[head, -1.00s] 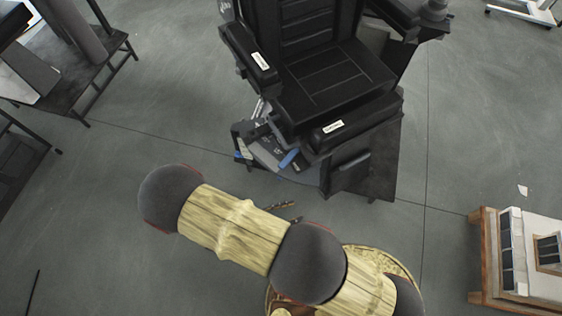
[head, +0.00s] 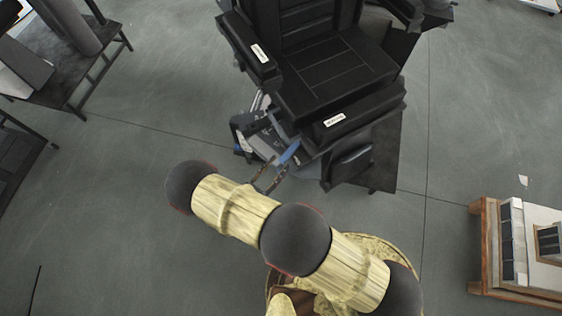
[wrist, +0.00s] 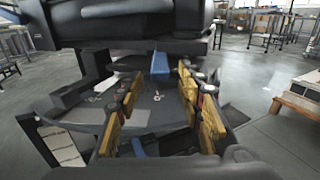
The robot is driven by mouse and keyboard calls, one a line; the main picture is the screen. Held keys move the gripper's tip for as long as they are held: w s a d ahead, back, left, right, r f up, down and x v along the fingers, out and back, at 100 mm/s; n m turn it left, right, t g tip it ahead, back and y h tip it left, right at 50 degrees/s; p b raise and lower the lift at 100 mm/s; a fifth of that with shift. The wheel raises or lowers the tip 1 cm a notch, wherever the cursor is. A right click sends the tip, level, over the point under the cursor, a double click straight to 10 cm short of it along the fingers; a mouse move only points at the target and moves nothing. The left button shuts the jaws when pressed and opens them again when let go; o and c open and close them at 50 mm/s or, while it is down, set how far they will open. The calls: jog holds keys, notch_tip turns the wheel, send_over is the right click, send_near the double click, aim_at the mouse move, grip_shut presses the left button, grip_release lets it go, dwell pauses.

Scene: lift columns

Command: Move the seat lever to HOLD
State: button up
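The black seat (head: 335,75) stands at the upper middle of the head view, with a low grey panel at its front left side. A blue lever handle (head: 289,153) sticks out there, under the seat's edge; it also shows in the wrist view (wrist: 160,64), upper middle. My gripper (head: 272,170) is just in front of the handle. In the wrist view my gripper (wrist: 160,82) is open, its yellow fingers spread left and right, with the handle between and slightly beyond the tips. I see no finger touching it. A grey plate (wrist: 152,108) with white marks lies below; HOLD is not readable.
A dark bench (head: 75,80) stands at the left of the head view. A wooden cabinet with a white top (head: 535,245) stands at the lower right. The grey floor between is clear. The seat's underside closely overhangs the handle in the wrist view.

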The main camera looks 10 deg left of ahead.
aim_at(292, 149)
jog(key=shift+x, duration=1.25)
jog(key=shift+c, duration=1)
jog(key=c, duration=0.7)
grip_shut()
